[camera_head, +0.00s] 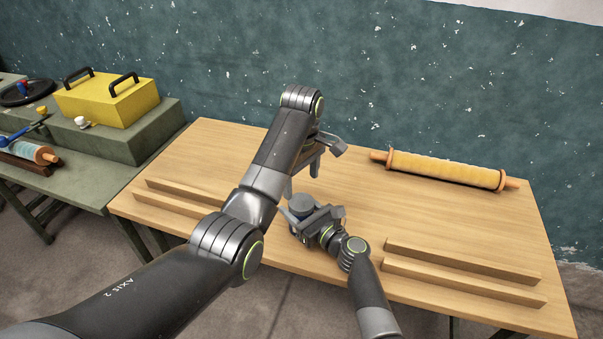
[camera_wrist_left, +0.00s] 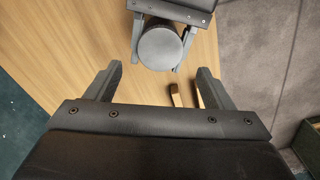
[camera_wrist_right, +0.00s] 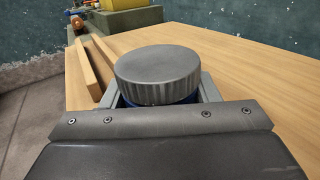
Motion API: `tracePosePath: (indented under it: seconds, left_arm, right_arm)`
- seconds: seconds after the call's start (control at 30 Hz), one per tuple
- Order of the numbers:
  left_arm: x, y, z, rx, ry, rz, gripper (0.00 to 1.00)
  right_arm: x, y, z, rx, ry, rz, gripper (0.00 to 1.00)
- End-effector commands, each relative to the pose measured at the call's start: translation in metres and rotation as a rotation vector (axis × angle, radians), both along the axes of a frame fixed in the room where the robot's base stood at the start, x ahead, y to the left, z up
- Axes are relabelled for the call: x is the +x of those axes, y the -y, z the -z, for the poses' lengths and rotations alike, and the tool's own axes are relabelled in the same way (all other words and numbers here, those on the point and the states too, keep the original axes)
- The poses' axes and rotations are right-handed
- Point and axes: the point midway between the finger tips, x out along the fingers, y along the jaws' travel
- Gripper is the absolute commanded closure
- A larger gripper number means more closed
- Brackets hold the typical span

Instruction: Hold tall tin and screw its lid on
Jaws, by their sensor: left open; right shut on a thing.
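The tall tin shows as a blue strip of body (camera_wrist_right: 130,102) under a grey ridged lid (camera_wrist_right: 158,72) in the right wrist view. The lid sits level on top; I cannot tell how tightly it is seated. The lid also shows from above in the left wrist view (camera_wrist_left: 160,47) and in the head view (camera_head: 301,200). My right gripper (camera_head: 303,213) is shut around the tin below the lid, near the table's front edge. My left gripper (camera_head: 302,178) is open and empty, apart from the lid, behind and above it. The tin's lower body is hidden.
Wooden rails lie at the table's left (camera_head: 185,194) and right (camera_head: 460,270). A rolling-pin-like roll (camera_head: 445,170) lies at the back right. A green side table at left bears a yellow box (camera_head: 107,98). The wooden table's (camera_head: 370,210) middle right is clear.

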Motion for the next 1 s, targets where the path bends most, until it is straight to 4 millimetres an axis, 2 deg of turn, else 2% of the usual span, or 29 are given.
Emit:
tracePosePath:
  seconds: [0.2,0.4,0.8,0.83,1.0]
  left_arm:
    - [-0.001,0.0,0.036,0.0,-0.004,0.0,0.25]
    - [-0.001,0.0,0.059,0.001,-0.002,0.001,0.25]
    - [0.0,0.0,0.067,-0.001,-0.001,0.001,0.25]
    - [0.0,0.0,0.067,-0.001,-0.001,0.001,0.26]
    - [0.0,0.0,0.066,-0.001,-0.001,0.001,0.48]
  right_arm:
    - [0.0,0.0,-0.001,0.001,0.002,0.0,1.0]
    - [0.0,0.0,-0.001,0.001,0.002,0.0,1.0]
    - [0.0,0.0,-0.001,0.001,0.002,0.0,1.0]
    - [0.0,0.0,-0.001,0.001,0.002,0.0,1.0]
    - [0.0,0.0,-0.001,0.001,0.002,0.0,1.0]
